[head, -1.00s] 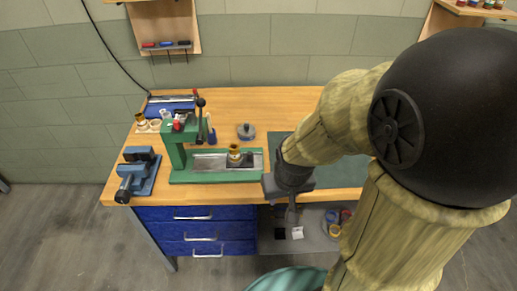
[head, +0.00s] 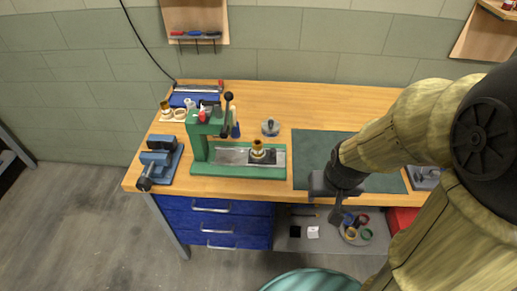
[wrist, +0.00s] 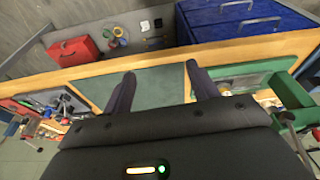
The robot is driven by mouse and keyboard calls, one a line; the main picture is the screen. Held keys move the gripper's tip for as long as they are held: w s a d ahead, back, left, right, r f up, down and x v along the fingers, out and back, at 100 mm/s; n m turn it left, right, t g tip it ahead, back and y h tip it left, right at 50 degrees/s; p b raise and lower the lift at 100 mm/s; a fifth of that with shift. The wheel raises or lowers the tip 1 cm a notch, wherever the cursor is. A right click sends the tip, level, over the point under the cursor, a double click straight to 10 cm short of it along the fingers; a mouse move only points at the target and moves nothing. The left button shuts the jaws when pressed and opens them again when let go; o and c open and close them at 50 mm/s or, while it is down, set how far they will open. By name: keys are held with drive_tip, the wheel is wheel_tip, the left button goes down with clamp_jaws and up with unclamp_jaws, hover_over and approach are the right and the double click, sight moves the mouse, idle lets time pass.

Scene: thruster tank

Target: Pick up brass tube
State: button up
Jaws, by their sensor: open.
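A brass-coloured cylindrical piece (head: 257,147) stands upright on a dark block on the bed of the green press (head: 237,171). A second brass-coloured piece (head: 166,107) stands in a pale holder at the back left of the bench; I cannot tell for sure which is the brass tube. My gripper (head: 338,214) is at the bench's front edge, right of the press and apart from both pieces. In the wrist view my gripper (wrist: 160,84) is open and empty, its two dark fingers spread over the green mat (wrist: 150,88).
The green mat (head: 312,150) looks bare where it shows. A blue vise (head: 158,163) is left of the press, and a small round container (head: 270,128) is behind it. The press lever (head: 228,112) stands up. Blue drawers (head: 215,222) and a shelf (head: 310,245) are below.

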drive_tip(key=w+a+f+n+t+y+p, duration=0.25)
drive_tip(key=w+f+n, duration=0.35)
drive_tip(key=w+f, duration=0.35)
drive_tip(key=a+m+t+y+p, duration=0.1)
drive_tip(key=a+t+y, duration=0.4)
drive_tip(key=a+t, duration=0.3)
drive_tip(key=w+t, duration=0.1)
drive_tip(key=t, duration=0.2)
